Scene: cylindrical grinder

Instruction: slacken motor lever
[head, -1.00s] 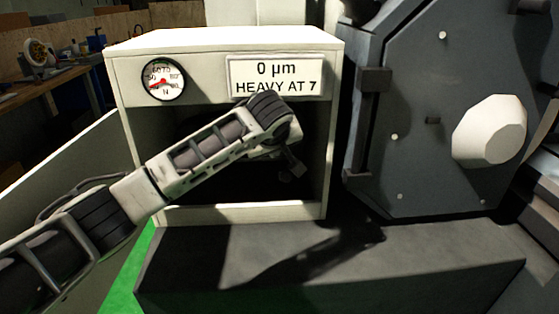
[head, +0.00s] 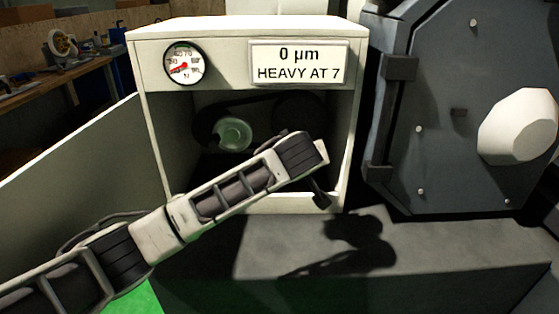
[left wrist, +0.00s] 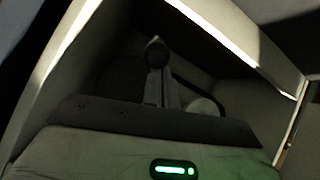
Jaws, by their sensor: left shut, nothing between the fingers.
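The open-fronted pale cabinet (head: 352,120) holds a pale green pulley (head: 233,133) with a dark belt around it and a dark round part (head: 297,112) to its right. I cannot pick out the motor lever for certain in the head view; my arm and shadow cover the lower part of the opening. My left gripper (head: 321,201) is at the cabinet's lower right front, mostly hidden behind my wrist. In the left wrist view its fingers (left wrist: 158,88) are together and empty, pointing into the cabinet. A dark round knob-like shape shows at their tips; I cannot tell whether they touch it. My right gripper is out of view.
A dial gauge (head: 185,64) and a sign (head: 298,64) reading "0 µm HEAVY AT 7" are on the cabinet's upper front. An open door panel (head: 80,175) stands at left. A large dark machine housing (head: 445,150) stands close at right. A grey ledge (head: 440,240) lies in front.

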